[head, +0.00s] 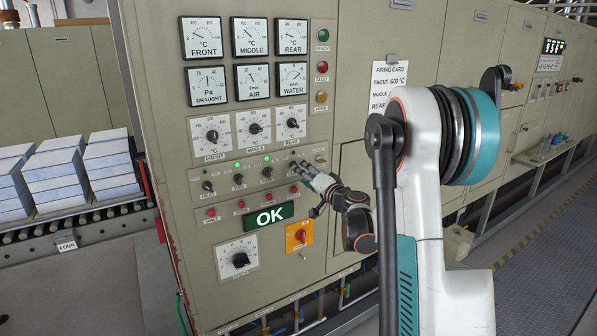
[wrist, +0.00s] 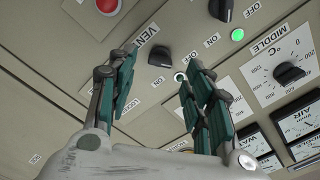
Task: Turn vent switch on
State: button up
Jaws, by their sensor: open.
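The vent switch (wrist: 160,57) is a small black knob beside the VENT label in the wrist view. Its round lamp (wrist: 180,76) looks unlit. I cannot tell clearly which mark the knob points to. My gripper (wrist: 158,64) is open, with the knob showing between its two teal fingertips. No contact with the knob is visible. In the head view my gripper (head: 304,170) is at the right end of the switch row and partly covers that switch.
A neighbouring black switch (wrist: 222,8) has a lit green lamp (wrist: 238,34). A red button (wrist: 108,5) is near the top edge.

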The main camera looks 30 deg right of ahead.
jog(key=shift+w, duration=2.2)
jog(key=c, duration=1)
